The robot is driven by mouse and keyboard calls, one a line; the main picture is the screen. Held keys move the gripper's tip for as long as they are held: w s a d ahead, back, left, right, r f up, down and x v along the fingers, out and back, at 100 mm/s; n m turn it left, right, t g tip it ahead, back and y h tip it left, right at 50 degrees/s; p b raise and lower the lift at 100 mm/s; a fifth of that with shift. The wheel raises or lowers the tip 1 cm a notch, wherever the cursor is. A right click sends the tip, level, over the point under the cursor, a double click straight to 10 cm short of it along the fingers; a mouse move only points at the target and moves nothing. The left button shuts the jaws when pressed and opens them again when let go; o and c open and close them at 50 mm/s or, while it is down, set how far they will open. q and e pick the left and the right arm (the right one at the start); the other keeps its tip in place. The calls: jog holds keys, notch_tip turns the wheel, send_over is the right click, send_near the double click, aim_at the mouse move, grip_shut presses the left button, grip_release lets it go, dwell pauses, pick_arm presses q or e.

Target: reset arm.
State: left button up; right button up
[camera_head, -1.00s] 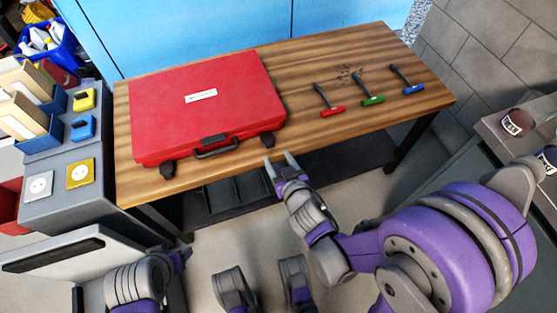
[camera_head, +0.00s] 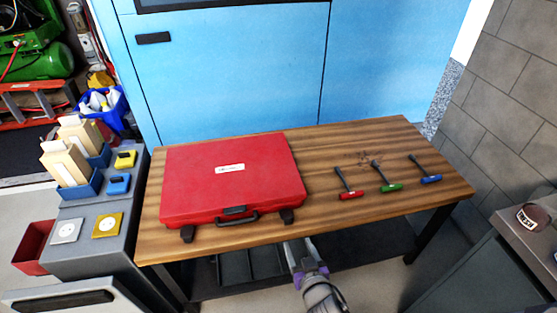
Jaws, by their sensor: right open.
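My right gripper (camera_head: 302,255) is at the bottom centre, in front of the table's front edge, below the red case. Its two fingers are apart with nothing between them. My left gripper is out of the picture. A closed red case (camera_head: 200,180) lies on the wooden table (camera_head: 330,222), its handle and latches facing me.
A grey cabinet (camera_head: 95,265) on the left bears yellow and blue items and square plates. A grey counter (camera_head: 490,265) with a dark round object (camera_head: 531,216) stands at the right. A blue cabinet (camera_head: 230,80) backs the table. The table's front strip is clear.

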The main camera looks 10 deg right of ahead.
jog(key=s+d+r+g, duration=0.1)
jog(key=s+d+g, duration=0.1)
jog(key=s+g, duration=0.5)
jog(key=s+d+r+g, duration=0.1)
jog(key=s+d+g, duration=0.15)
jog(key=s, duration=0.95)
pick_arm(q)
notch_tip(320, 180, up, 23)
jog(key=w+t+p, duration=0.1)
jog(key=p, duration=1.9)
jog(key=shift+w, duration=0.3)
pick_arm(e)
notch_tip(320, 180, up, 22)
jog(key=w+t, duration=0.1)
jog(key=w, duration=0.1)
jog(key=shift+w, duration=0.25)
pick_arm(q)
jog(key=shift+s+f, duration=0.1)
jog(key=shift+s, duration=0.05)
pick_arm(e)
jog(key=shift+s, duration=0.15)
